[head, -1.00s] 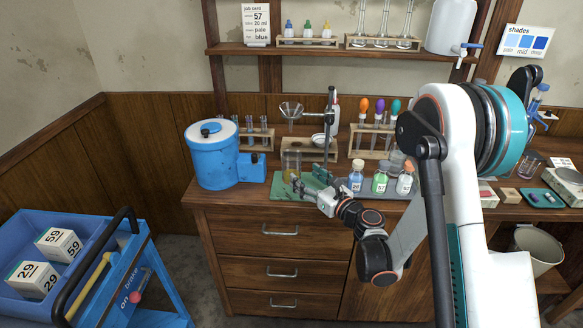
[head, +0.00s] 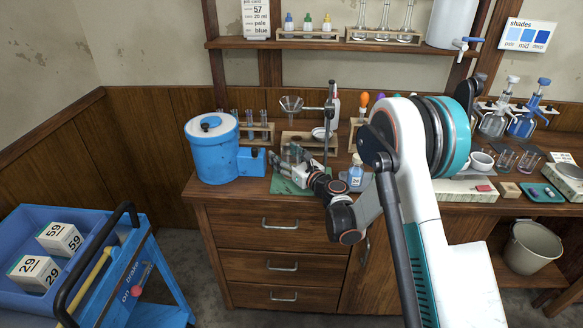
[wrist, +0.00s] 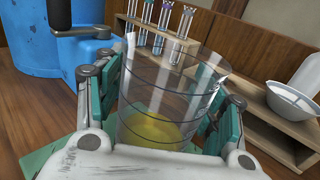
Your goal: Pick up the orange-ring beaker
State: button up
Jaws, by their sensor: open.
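A clear glass beaker (wrist: 172,105) with a little yellow liquid stands upright between my gripper's fingers in the wrist view. Dark thin lines run around it; I cannot make out an orange ring. My gripper (wrist: 170,118) is open, with one teal-padded finger on each side of the beaker. I cannot tell whether the pads touch the glass. In the head view my gripper (head: 290,163) is low over the green mat (head: 284,187) and mostly hides the beaker.
A blue tank (head: 213,155) stands close on the left. A test tube rack (head: 257,131) and a funnel stand (head: 327,125) are behind. A white dish (wrist: 292,102) is to the right. A blue-liquid bottle (head: 355,174) stands right of my gripper. Other small beakers (head: 505,160) are far right.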

jog(key=shift+w+a, duration=0.15)
jog(key=shift+w, duration=0.05)
jog(key=c, duration=1.2)
jog(key=shift+c, duration=0.4)
